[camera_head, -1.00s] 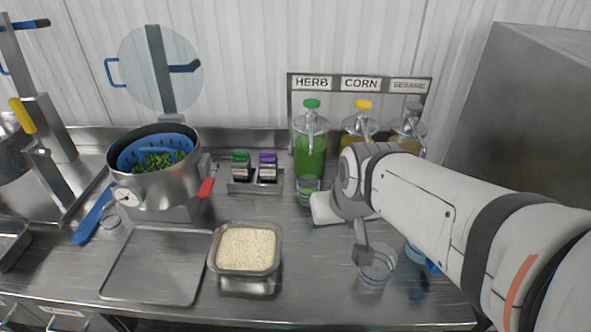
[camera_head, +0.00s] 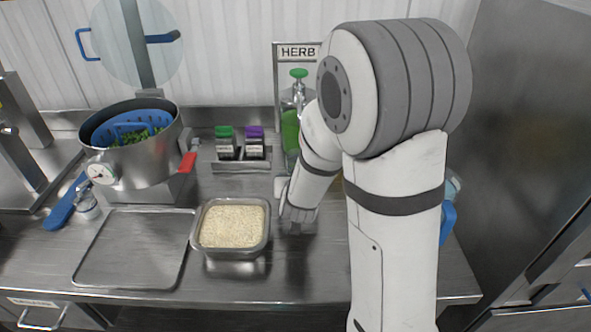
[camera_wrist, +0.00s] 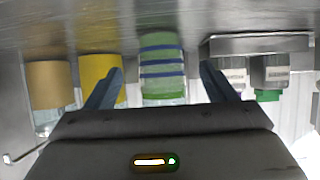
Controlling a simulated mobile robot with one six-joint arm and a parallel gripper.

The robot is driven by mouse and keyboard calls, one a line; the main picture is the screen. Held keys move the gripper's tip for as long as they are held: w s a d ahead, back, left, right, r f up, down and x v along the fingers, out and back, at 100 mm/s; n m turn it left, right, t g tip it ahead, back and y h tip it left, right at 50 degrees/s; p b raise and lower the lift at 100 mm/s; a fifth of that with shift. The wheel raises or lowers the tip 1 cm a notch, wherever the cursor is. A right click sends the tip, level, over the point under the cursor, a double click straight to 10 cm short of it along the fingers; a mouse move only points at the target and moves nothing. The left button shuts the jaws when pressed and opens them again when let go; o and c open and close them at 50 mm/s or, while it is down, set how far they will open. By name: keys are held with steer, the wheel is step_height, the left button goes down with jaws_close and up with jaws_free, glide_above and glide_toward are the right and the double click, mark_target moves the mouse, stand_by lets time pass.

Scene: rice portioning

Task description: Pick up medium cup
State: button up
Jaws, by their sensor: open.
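A clear cup with blue bands (camera_wrist: 162,70) shows upside down in the wrist view, with green behind it. It lies between the two spread fingers of my gripper (camera_wrist: 160,88) and a little beyond them, apart from both. I cannot tell from its size whether it is the medium cup. In the head view my gripper (camera_head: 297,222) is low over the counter, in front of the herb dispenser (camera_head: 290,130), and my arm hides the cup there. My gripper is open and empty.
A rice tub (camera_head: 231,228) and a flat tray (camera_head: 135,250) lie left of my gripper. Spice jars (camera_head: 240,143) stand in a rack behind. A pot with a blue basket (camera_head: 130,128) is far left. A blue handle (camera_head: 449,222) shows at right.

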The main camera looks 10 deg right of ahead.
steer(key=shift+w+r+p+x, duration=0.1)
steer(key=shift+r+p+x, duration=0.1)
steer(key=shift+x, duration=0.95)
steer(key=shift+w+r+p+x, duration=0.1)
steer(key=shift+p+x, duration=0.1)
steer(key=shift+x, duration=0.95)
steer(key=shift+r+p+x, duration=0.1)
steer(key=shift+p+x, duration=0.1)
steer(key=shift+x, duration=0.9)
steer(key=shift+c, duration=0.5)
steer(key=c, duration=1.1)
steer(key=shift+r, duration=0.2)
steer(key=shift+c, duration=0.2)
